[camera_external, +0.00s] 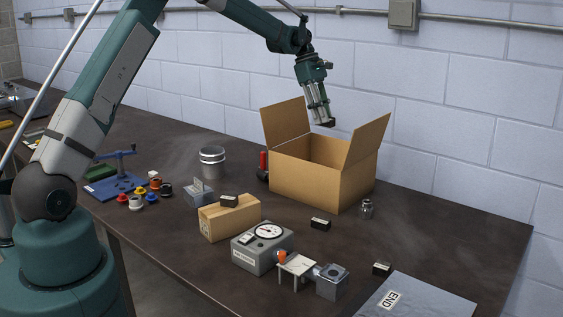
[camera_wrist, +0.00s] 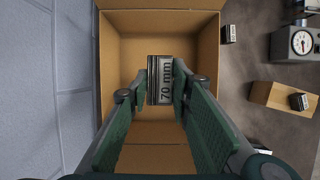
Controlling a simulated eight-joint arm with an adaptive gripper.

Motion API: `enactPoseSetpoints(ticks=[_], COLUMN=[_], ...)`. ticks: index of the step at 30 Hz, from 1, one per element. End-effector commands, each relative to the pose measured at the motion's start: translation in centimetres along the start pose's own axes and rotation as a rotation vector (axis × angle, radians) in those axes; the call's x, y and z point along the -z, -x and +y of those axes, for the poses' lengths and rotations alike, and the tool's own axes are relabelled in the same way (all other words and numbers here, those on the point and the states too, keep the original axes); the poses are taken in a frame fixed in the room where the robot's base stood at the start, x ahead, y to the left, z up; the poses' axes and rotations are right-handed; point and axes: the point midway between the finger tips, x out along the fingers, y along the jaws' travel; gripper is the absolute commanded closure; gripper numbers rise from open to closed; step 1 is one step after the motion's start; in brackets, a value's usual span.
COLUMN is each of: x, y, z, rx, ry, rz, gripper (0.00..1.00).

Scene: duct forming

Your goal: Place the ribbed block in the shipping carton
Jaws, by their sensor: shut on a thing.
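The shipping carton (camera_external: 310,180) is an open brown cardboard box with raised flaps, standing at the back of the table by the wall. My gripper (camera_external: 322,116) is above the carton's opening, pointing down. In the wrist view, my gripper (camera_wrist: 161,88) is shut on a dark block (camera_wrist: 164,75) with a pale "70 mm" label and line-like edges at its left side. I take this for the ribbed block. The same block shows as a small dark shape (camera_external: 328,124) below the fingers. The carton's walls (camera_wrist: 110,60) surround it in the wrist view, with the carton floor beneath.
Small dark blocks lie at the carton's front (camera_external: 320,223), farther right (camera_external: 381,268) and on a cardboard-coloured box (camera_external: 228,201). A gauge (camera_external: 262,245), a metal can (camera_external: 212,161) and a small metal weight (camera_external: 366,207) stand nearby. The carton's raised flap (camera_external: 368,140) is beside my gripper.

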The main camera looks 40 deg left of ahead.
Motion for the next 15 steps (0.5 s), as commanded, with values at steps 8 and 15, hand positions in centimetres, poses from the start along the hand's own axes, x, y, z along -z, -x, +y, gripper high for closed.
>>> enactPoseSetpoints(ticks=[8, 15], x=[3.7, 5.5], y=[-8.8, -13.2], z=[0.0, 0.0], rx=[0.000, 0.000], ry=[0.000, 0.000], rz=[0.000, 0.000], gripper=[0.97, 0.97])
